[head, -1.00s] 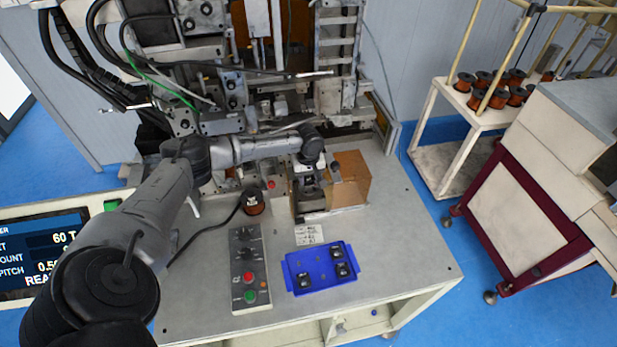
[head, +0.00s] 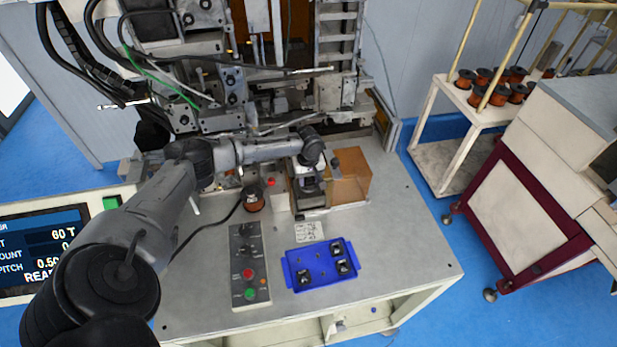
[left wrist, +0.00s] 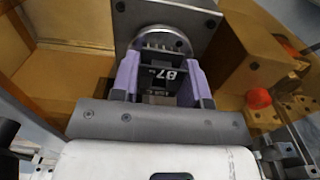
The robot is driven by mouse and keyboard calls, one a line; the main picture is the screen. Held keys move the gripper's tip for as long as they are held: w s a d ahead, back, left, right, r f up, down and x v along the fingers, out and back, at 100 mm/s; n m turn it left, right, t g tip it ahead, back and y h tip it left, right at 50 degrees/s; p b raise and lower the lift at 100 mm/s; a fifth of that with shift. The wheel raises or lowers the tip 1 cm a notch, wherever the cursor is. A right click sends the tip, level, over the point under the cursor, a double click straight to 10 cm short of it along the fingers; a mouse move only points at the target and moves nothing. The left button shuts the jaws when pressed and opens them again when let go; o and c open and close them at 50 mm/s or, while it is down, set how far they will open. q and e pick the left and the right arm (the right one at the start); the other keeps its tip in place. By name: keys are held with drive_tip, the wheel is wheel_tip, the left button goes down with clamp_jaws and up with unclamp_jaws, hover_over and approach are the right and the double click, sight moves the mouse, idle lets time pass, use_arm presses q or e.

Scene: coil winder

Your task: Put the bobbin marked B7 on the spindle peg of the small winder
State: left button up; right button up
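The bobbin marked B7 (left wrist: 165,78) is a dark piece with white lettering, between the purple fingers of my left gripper (left wrist: 160,66) in the left wrist view. The fingers press on both its sides. Just beyond it is a round metal disc (left wrist: 166,38) on the grey plate of the small winder (left wrist: 205,28). The spindle peg is hidden, and I cannot tell whether the bobbin is on it. In the head view my left gripper (head: 310,186) is at the small winder, beside its amber cover (head: 352,175). My right gripper is not in view.
A blue tray (head: 295,258) with several dark bobbins lies in front. A control box (head: 240,262) with buttons and a copper wire spool (head: 253,200) stand to the left. A red button (left wrist: 258,98) is right of the gripper. The bench's right side is clear.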

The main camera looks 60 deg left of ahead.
use_arm(q)
drive_tip(key=o, duration=0.5)
wheel_tip(320, 180, up, 14)
drive_tip(key=shift+b, duration=0.4)
idle(0.3)
